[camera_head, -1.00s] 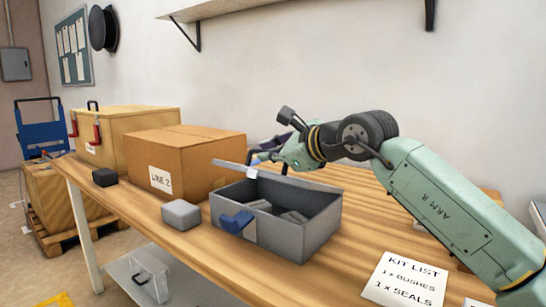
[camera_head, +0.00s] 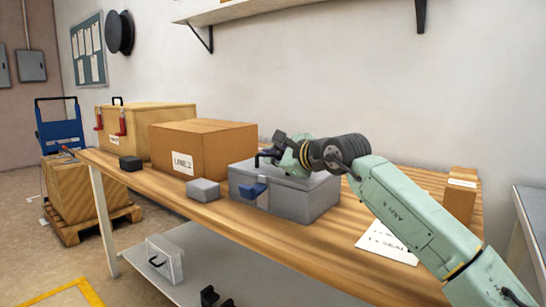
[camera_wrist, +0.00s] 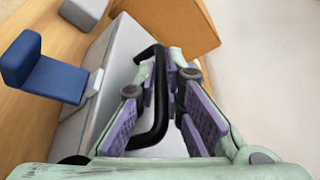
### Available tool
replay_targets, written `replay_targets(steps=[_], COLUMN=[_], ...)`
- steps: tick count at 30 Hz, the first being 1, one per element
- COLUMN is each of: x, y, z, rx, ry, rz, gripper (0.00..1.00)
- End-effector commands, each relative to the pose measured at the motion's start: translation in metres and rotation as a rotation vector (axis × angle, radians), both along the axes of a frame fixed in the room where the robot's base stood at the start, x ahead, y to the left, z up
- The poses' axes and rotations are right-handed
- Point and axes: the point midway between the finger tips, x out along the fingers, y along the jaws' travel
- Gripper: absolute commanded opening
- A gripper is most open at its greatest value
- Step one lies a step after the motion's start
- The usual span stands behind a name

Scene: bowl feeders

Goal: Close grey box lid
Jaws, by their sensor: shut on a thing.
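The grey box (camera_head: 305,205) stands on the workbench with its lid (camera_head: 322,181) down over the top. At this size I cannot tell whether the lid sits fully flush. A blue latch (camera_head: 252,190) sticks out from the front; it also shows in the wrist view (camera_wrist: 50,80), tilted away from the box wall. My gripper (camera_head: 268,157) is at the top of the lid. In the wrist view its purple-padded fingers (camera_wrist: 170,85) are shut on the black lid handle (camera_wrist: 158,125). Part of the handle is hidden by the fingers.
A cardboard box (camera_head: 215,145) stands close behind and left of the grey box. A small grey block (camera_head: 203,190) and a black block (camera_head: 131,163) lie along the front edge. A paper sheet (camera_head: 385,243) and a small carton (camera_head: 460,195) are at right.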

Motion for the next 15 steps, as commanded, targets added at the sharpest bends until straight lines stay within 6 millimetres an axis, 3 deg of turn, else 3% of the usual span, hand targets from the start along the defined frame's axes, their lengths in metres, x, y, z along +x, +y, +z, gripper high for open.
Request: replay_targets(steps=[15], x=[0.0037], y=[-0.0001], z=[-0.0065], rx=[-0.002], ry=[0.008], rz=[0.000], gripper=[0.00])
